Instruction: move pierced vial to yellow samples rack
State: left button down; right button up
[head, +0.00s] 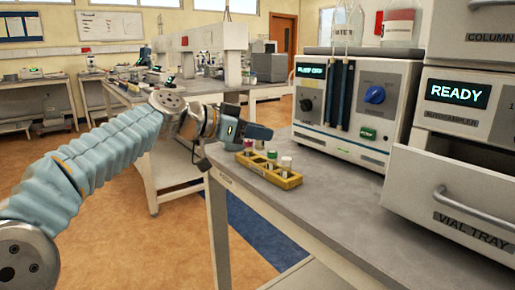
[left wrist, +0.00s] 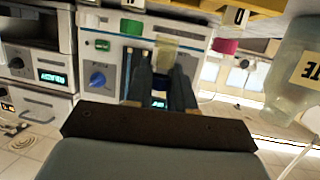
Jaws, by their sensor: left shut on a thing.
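The yellow rack (head: 268,178) stands on the grey bench below and just beyond my left gripper (head: 262,132). It holds small vials, among them one with a pinkish-red cap (head: 248,144), one with a green cap (head: 272,155) and one with a white cap (head: 286,161). In the left wrist view, which is upside down, the left gripper's fingers (left wrist: 162,88) are shut on a pale yellowish vial (left wrist: 167,57). The pink cap (left wrist: 226,46) and green cap (left wrist: 131,27) show on either side of it. I cannot tell whether the held vial touches the rack or is pierced.
An instrument with a blue knob (head: 374,94) stands behind the rack. To its right is the autosampler reading READY (head: 457,92), with its vial tray drawer (head: 463,205) jutting forward. Bottles (head: 399,24) stand on the instrument. The bench front (head: 345,215) is clear.

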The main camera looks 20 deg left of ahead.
aim_at(257, 148)
pick_arm(q)
jog(key=shift+w+f, duration=0.2)
jog(key=shift+f, duration=0.1)
jog(key=shift+w+a+f, duration=0.1)
jog(key=shift+w+f, duration=0.1)
jog(key=shift+f, duration=0.75)
jog(key=shift+w+f, duration=0.15)
jog(key=shift+f, duration=0.8)
jog(key=shift+f+b, duration=0.2)
jog(key=shift+b, duration=0.15)
jog(key=c, duration=1.2)
grip_release()
jog(key=shift+c, duration=0.2)
jog(key=shift+r, duration=0.1)
